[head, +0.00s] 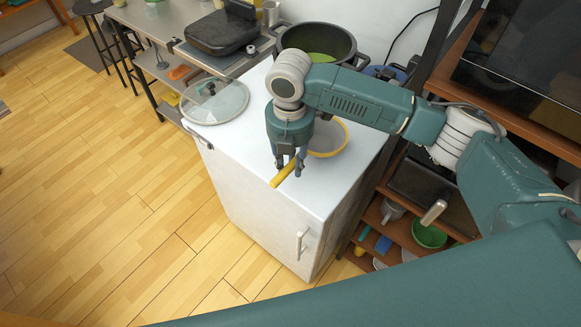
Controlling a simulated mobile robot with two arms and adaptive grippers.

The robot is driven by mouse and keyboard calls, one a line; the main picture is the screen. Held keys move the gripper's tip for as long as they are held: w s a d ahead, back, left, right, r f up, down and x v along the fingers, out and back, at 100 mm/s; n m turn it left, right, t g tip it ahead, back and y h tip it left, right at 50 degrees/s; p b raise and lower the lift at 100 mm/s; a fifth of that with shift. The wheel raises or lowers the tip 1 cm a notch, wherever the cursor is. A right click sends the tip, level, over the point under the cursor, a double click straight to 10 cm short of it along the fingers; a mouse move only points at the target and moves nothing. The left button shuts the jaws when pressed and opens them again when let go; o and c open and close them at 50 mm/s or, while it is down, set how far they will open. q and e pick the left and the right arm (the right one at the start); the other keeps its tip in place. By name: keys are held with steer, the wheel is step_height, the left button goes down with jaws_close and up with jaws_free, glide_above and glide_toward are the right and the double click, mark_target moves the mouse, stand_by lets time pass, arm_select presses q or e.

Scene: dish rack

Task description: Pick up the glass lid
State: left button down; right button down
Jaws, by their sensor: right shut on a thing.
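The glass lid (228,103) lies at the back left corner of the white cabinet top, its round rim reaching the left edge and a dark knob in its middle. My right gripper (289,168) points down over the front part of the cabinet top, to the right of and nearer than the lid, well apart from it. It is shut on the yellow handle (280,178) of a yellow-rimmed round utensil (342,132), perhaps a strainer or pan. My arm hides part of that utensil. My left gripper is not in view.
A black appliance (221,32) sits on the metal table at the back left. A shelf with dishes, including a green bowl (429,234), stands at the right.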

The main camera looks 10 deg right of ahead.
steer(key=shift+f, duration=1.65)
steer(key=c, duration=1.4)
jaws_free()
steer(key=shift+c, duration=0.2)
steer(key=shift+r, duration=0.1)
